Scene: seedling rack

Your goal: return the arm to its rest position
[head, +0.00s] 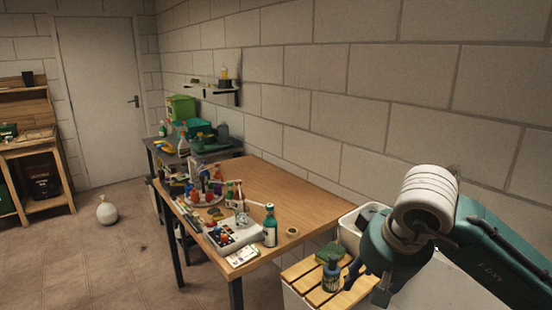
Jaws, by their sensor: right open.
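My right arm (480,250) comes in from the right edge, teal with a white ribbed joint. It is bent, with its wrist low at the lower right. My right gripper (362,278) has dark fingers, is open and shows nothing held. In the picture it is just right of a small dark bottle (331,276) on a slatted wooden top (300,272). I cannot tell whether it touches anything. My left gripper is not in view.
A wooden table (310,205) holds bottles, a white tray (236,241) and a green bottle (270,228). A green sponge (330,252) lies on the slats. A white bin (352,232) is behind the gripper. Floor (120,260) is open at left, apart from a white round jug (107,212).

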